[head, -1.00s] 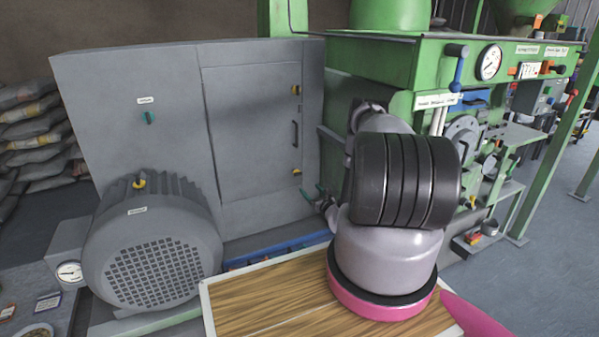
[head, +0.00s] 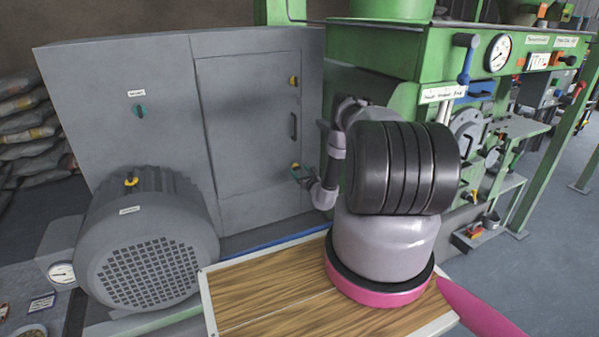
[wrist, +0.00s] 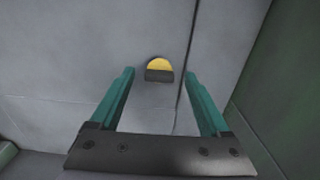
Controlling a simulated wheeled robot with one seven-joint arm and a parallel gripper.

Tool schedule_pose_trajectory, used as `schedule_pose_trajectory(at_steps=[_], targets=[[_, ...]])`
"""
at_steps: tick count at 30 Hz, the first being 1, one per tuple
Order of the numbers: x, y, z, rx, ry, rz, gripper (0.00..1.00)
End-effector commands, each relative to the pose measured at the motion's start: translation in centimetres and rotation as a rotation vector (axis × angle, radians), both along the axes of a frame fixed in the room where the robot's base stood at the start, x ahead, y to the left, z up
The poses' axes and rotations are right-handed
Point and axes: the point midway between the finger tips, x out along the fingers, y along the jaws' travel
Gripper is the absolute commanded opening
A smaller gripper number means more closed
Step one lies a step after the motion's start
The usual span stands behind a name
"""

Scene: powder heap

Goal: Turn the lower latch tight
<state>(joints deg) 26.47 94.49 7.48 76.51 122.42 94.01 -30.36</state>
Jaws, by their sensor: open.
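The lower latch (head: 295,166) is a small yellow knob on the right edge of the grey cabinet door (head: 245,135), partly hidden behind my gripper in the head view. In the wrist view the lower latch (wrist: 159,66) has a yellow upper half and a dark lower part, and lies between and beyond the fingertips. My gripper (head: 298,174) has green fingers. In the wrist view my gripper (wrist: 160,84) is open and empty, with a finger to each side of the latch. Contact with the door cannot be told.
An upper yellow latch (head: 294,81) and a dark handle (head: 293,126) sit above on the same door edge. A large grey motor (head: 150,240) stands at the left. The green machine (head: 400,60) is close on the right. A green knob (head: 140,111) is on the cabinet's left panel.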

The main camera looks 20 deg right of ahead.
Motion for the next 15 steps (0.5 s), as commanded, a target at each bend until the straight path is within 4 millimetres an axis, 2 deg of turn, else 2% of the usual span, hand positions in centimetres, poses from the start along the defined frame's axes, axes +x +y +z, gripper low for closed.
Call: schedule_pose_trajectory(at_steps=[10, 11, 15], targets=[[0.51, 0.01, -0.02, 0.0, 0.001, -0.001, 0.8], [0.51, 0.01, -0.02, 0.0, 0.001, -0.001, 0.72], [0.5, 0.01, -0.02, 0.0, 0.001, -0.001, 0.19]])
